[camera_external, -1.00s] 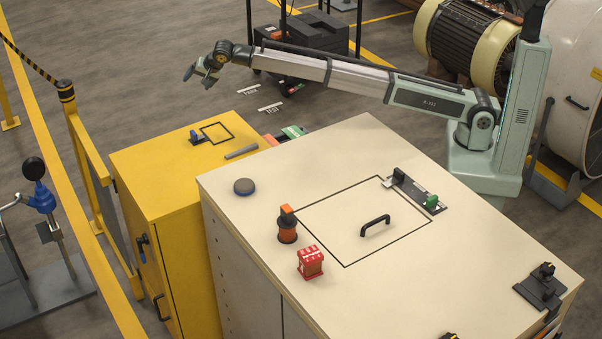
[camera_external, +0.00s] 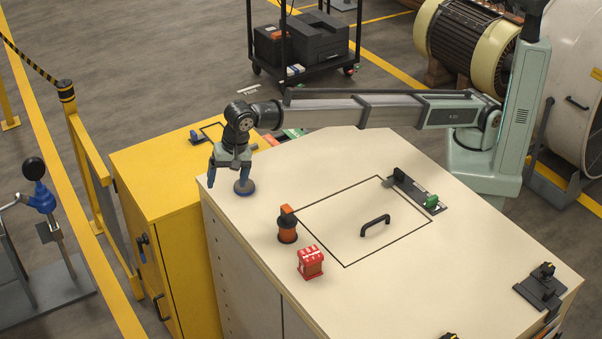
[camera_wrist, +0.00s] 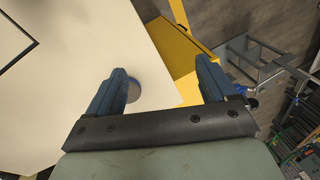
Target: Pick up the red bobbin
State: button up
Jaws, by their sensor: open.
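A red block-like piece with a white-marked top (camera_external: 311,263) stands on the cream cabinet top, in front of the outlined panel. Behind it stands a dark spool with an orange-brown winding and an orange tab (camera_external: 287,231). I cannot tell for sure which is the red bobbin; the block-like piece is the redder. My gripper (camera_external: 229,182) is open, pointing down over the cabinet's back-left corner, away from both. A round blue-rimmed puck (camera_external: 244,188) is close to one finger. In the wrist view, my open fingers (camera_wrist: 160,68) partly hide the puck (camera_wrist: 134,90); neither red nor orange piece shows.
The outlined panel has a black handle (camera_external: 375,226); a bracket with a green part (camera_external: 431,202) sits behind it. A black fixture (camera_external: 541,287) is at the right. A lower yellow cabinet (camera_external: 150,180) adjoins at the left. The cream top around the pieces is mostly clear.

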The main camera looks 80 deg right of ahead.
jog(key=s+a+r+n+g, duration=0.1)
jog(key=s+a+r+g, duration=0.1)
jog(key=s+a, duration=1.05)
send_near(310, 255)
jog(key=shift+w+a+n+g+h, duration=0.15)
jog(key=shift+a+n+g+h, duration=0.15)
jog(key=shift+n, duration=0.1)
jog(key=shift+d+f, duration=0.1)
jog(key=shift+f, duration=0.2)
notch_tip(310, 255, down, 8)
jog(key=shift+r, duration=0.15)
jog(key=shift+w+d+f, duration=0.1)
jog(key=shift+d+f, duration=0.05)
jog(key=shift+f, duration=1.15)
jog(key=shift+d+f, duration=0.2)
jog(key=shift+f, duration=1.15)
jog(key=shift+c, duration=0.4)
jog(key=c, duration=1.2)
